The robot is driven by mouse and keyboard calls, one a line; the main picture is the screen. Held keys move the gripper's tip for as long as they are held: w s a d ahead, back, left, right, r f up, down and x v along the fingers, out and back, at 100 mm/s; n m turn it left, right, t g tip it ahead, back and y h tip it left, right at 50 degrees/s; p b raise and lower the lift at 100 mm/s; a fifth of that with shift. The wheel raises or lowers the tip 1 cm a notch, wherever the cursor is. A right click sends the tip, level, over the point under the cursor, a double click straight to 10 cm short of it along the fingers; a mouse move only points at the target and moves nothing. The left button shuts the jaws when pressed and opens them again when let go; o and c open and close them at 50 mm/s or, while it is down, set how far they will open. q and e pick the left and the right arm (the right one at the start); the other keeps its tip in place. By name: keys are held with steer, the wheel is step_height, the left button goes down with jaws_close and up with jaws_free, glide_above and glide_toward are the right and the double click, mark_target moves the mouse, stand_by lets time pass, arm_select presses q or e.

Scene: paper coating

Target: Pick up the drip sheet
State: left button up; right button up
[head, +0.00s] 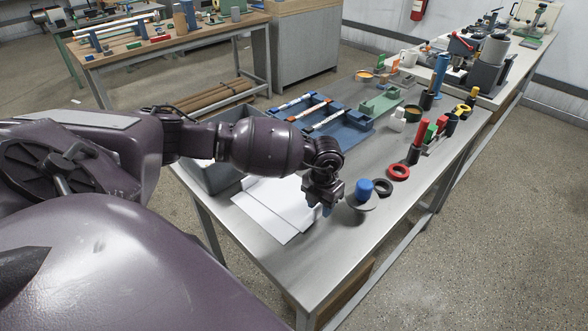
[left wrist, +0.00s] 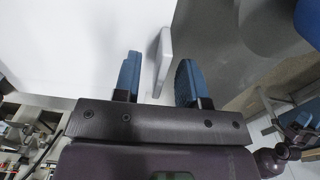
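The drip sheet appears to be the flat white sheet (head: 268,208) lying on the metal table; a second white edge lies along its left side. In the left wrist view the white surface (left wrist: 85,40) fills the upper left. A pale upright tab or strip (left wrist: 163,62) stands between the fingers, apart from both; I cannot tell whether it belongs to the sheet. My left gripper (head: 327,208) is over the right edge of the sheet, pointing down. In the left wrist view its two blue fingers (left wrist: 159,80) are open.
A blue knob on a round grey base (head: 362,196) stands close right of my left gripper, with dark and red rings (head: 398,172) beyond. A grey bin (head: 212,178) is behind the sheet. A blue rack (head: 345,135) stands further back. The front table corner is clear.

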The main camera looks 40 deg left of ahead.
arm_select(q)
steer(key=shift+f, duration=0.25)
jaws_close()
steer(key=shift+r, duration=0.1)
